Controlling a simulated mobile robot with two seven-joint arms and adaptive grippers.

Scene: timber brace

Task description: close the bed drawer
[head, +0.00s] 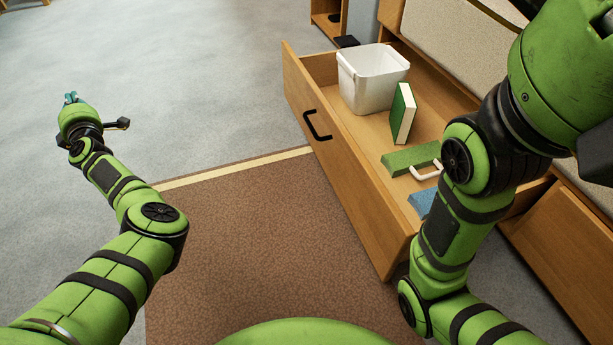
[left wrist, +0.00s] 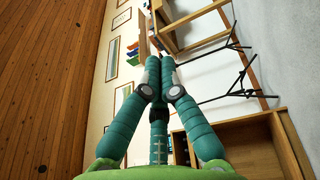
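The bed drawer (head: 345,185) is wooden and stands pulled out from the bed in the head view. A black handle (head: 317,126) is on its front. Inside are a white bin (head: 372,82), an upright green book (head: 403,115), a green block (head: 408,159), a white handle-shaped piece (head: 426,171) and a blue item (head: 421,203) partly hidden by my right arm. My left gripper (head: 71,97) is left of the drawer, well apart from it. Its teal fingers meet at the tips in the left wrist view (left wrist: 160,62), with nothing seen between them. My right gripper is out of frame.
The wooden bed base (head: 560,250) and pale mattress (head: 455,45) are at the right. A brown rug (head: 240,230) with a pale border lies before the drawer. Bare grey floor (head: 200,70) lies at the upper left. A wooden shelf (head: 325,18) stands beyond the drawer.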

